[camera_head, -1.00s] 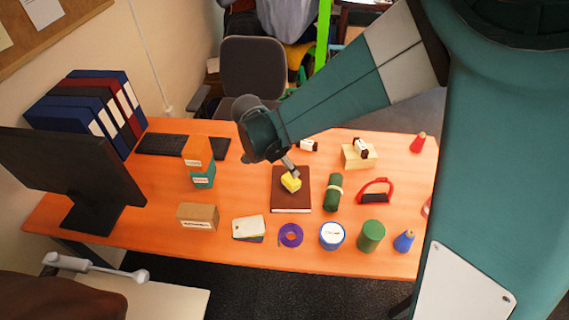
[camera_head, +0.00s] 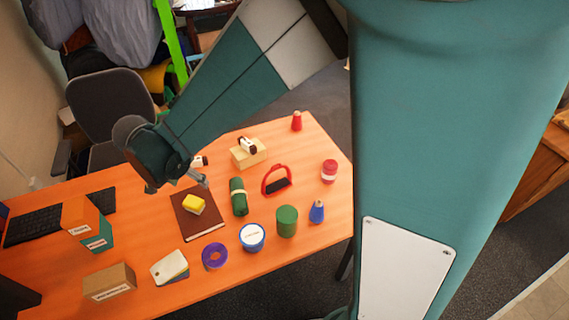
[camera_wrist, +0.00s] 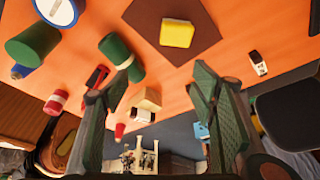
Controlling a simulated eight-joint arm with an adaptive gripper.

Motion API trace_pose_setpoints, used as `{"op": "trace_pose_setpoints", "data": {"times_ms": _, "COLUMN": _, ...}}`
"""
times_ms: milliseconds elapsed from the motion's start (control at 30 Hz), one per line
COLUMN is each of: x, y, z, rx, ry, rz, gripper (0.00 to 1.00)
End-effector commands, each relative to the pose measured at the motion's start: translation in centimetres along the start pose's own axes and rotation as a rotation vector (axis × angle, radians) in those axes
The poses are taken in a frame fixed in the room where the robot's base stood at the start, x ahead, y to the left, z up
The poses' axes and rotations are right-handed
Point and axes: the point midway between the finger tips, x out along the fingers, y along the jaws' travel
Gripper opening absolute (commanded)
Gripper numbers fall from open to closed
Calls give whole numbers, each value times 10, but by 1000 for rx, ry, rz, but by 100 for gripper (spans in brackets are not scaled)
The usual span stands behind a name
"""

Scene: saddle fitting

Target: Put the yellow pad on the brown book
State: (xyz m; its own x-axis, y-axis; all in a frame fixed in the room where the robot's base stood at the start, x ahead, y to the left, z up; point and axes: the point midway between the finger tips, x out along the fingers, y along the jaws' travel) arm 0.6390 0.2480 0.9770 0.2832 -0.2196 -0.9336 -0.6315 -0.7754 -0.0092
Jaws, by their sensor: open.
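My gripper (camera_head: 203,182) is above the far edge of the book, apart from the pad. In the wrist view, the two fingers of my gripper (camera_wrist: 160,82) are spread wide with nothing between them.
A green roll (camera_head: 238,197) lies just right of the book. A purple tape ring (camera_head: 215,256), a white-topped blue tin (camera_head: 252,238) and a green cylinder (camera_head: 287,221) stand nearer the front. Orange (camera_head: 80,217) and teal (camera_head: 99,238) boxes are at left.

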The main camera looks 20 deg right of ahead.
Motion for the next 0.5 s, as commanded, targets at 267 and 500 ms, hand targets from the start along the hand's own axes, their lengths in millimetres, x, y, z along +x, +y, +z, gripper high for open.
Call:
{"op": "trace_pose_setpoints", "data": {"times_ms": 267, "x": -30, "y": 46, "z": -30, "rx": -87, "ry": -15, "rz": -52, "gripper": 57}}
{"op": "trace_pose_setpoints", "data": {"times_ms": 500, "x": -52, "y": 86, "z": -48, "rx": -162, "ry": -15, "rz": -99, "gripper": 57}}
